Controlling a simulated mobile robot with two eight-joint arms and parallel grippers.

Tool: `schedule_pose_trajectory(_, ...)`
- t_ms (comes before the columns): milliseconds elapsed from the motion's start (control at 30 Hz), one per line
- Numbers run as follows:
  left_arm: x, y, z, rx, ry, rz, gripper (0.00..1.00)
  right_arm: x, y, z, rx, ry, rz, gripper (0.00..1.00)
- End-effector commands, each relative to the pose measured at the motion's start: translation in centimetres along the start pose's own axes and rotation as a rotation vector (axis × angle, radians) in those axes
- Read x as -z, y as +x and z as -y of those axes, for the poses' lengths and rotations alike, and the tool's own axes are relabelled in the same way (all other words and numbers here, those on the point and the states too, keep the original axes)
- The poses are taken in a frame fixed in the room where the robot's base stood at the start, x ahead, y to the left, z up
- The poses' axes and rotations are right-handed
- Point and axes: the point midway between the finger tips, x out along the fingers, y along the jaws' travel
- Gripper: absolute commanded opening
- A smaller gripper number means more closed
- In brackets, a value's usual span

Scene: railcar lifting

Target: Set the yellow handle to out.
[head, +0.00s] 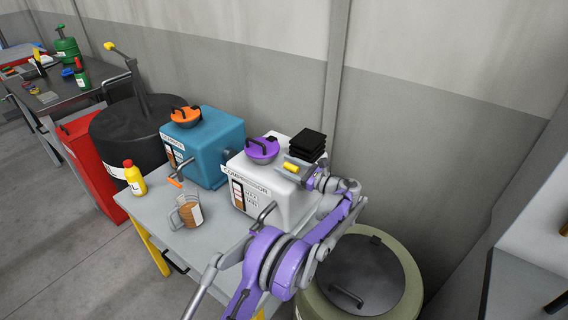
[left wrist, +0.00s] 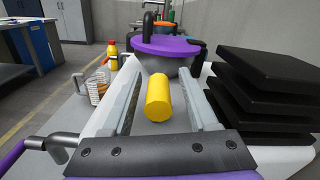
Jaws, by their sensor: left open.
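A yellow handle (head: 291,168), a short cylinder, shows at the top of the white compressor box (head: 282,206). My left gripper (head: 295,171) is over the box, at the handle. In the left wrist view the yellow handle (left wrist: 158,98) lies between the two open fingers of my left gripper (left wrist: 161,84), with a gap on each side. I cannot tell what the handle is fixed to, since its mount is hidden. My right gripper does not show in either view.
A purple lid (head: 262,149) sits on the compressor just beyond the handle. A stack of black plates (head: 308,144) stands close on the right. A blue box (head: 209,148), a yellow bottle (head: 135,178) and a brown-filled jug (head: 188,212) are on the grey bench.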

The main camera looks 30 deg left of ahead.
Motion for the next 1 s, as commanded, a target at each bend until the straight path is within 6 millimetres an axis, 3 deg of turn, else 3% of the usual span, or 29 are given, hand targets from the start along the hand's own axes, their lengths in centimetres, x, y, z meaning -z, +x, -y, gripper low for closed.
schedule_pose_trajectory(133,-0.02,1.05,-0.05,-0.001,0.000,0.000,0.59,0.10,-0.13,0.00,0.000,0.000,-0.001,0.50)
schedule_pose_trajectory(433,0.02,1.17,-0.03,0.000,0.000,0.000,0.58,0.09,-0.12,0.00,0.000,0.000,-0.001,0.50)
schedule_pose_trajectory(767,0.01,1.15,-0.04,0.000,0.000,0.000,0.00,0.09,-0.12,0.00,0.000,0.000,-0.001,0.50)
schedule_pose_trajectory(1000,0.01,1.14,-0.03,0.000,0.000,0.000,0.00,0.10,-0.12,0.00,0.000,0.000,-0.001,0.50)
